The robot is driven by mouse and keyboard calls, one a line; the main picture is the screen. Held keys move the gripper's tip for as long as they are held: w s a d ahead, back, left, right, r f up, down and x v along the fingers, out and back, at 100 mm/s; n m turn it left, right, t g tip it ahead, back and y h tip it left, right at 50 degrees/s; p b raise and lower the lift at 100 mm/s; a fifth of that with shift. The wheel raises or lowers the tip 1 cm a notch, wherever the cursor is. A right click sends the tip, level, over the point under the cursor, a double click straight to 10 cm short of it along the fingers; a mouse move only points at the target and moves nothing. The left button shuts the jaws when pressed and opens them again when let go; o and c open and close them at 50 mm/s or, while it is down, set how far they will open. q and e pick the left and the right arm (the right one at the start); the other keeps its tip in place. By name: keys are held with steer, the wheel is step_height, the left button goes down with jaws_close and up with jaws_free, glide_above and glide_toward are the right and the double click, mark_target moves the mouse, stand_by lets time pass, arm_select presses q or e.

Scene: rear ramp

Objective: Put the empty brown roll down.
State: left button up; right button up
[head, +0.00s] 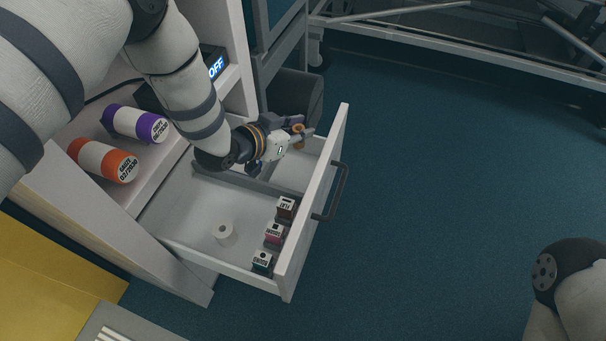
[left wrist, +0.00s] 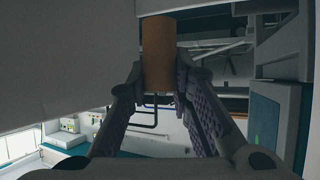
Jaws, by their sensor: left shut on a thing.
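The brown roll (left wrist: 158,55) is held between the fingertips of my left gripper (left wrist: 160,85) in the left wrist view. In the head view the brown roll (head: 298,131) shows small at the fingertips of my left gripper (head: 302,136). The gripper is over the far part of the open drawer (head: 318,192), close to its front panel. Whether the roll touches the drawer cannot be told. My right gripper is not in view; only part of my right arm shows at the lower right.
A purple-and-white roll (head: 137,124) and an orange-and-white roll (head: 103,160) lie on the shelf. A dark bin (head: 296,95) stands behind the drawer. Floor at right is clear.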

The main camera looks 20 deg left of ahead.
arm_select(q)
step_height(320, 180, down, 12)
steer(key=b, duration=0.4)
steer(key=shift+s+f, duration=0.1)
steer(key=shift+r, duration=0.25)
steer(key=shift+c, duration=0.3)
steer(key=shift+f, duration=0.1)
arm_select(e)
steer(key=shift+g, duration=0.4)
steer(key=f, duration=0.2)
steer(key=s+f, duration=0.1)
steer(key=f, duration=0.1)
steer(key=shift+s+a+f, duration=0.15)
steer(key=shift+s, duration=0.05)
arm_select(q)
steer(key=o, duration=0.4)
steer(key=shift+f, duration=0.15)
steer(key=shift+c, duration=0.2)
steer(key=o, duration=0.4)
steer(key=shift+o, duration=0.2)
